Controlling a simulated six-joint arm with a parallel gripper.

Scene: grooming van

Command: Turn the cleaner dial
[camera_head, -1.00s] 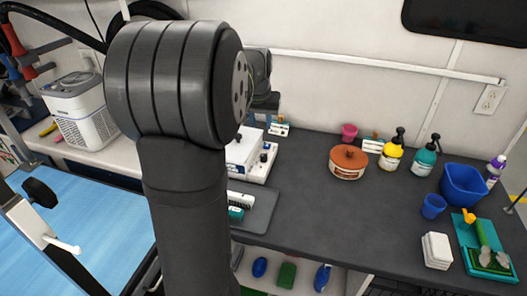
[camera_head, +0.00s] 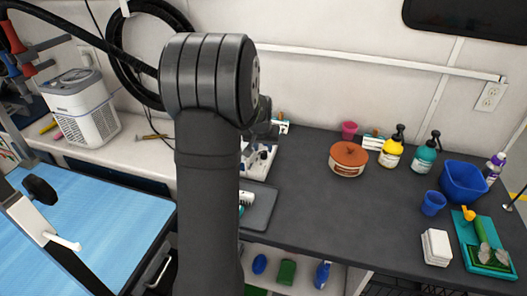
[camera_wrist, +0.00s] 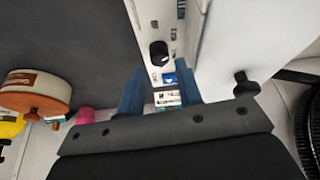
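A white unit (camera_head: 255,165) stands at the left end of the dark counter, largely hidden behind my arm in the head view. In the wrist view the white unit (camera_wrist: 146,14) shows a round black dial (camera_wrist: 159,52) on its face, with small labels and a blue mark near it. My gripper (camera_wrist: 161,72) is open, its two blue fingers apart with nothing between them. The dial appears just beyond the fingertips, near the middle of the gap. I cannot tell whether either finger touches the unit.
An orange-lidded tub (camera_head: 348,160), pink cup (camera_head: 349,130), yellow bottle (camera_head: 391,152) and teal bottle (camera_head: 425,157) stand right of the unit. A blue basin (camera_head: 463,183) is further right. A black coiled hose (camera_head: 124,62) hangs on the wall. The counter's middle is clear.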

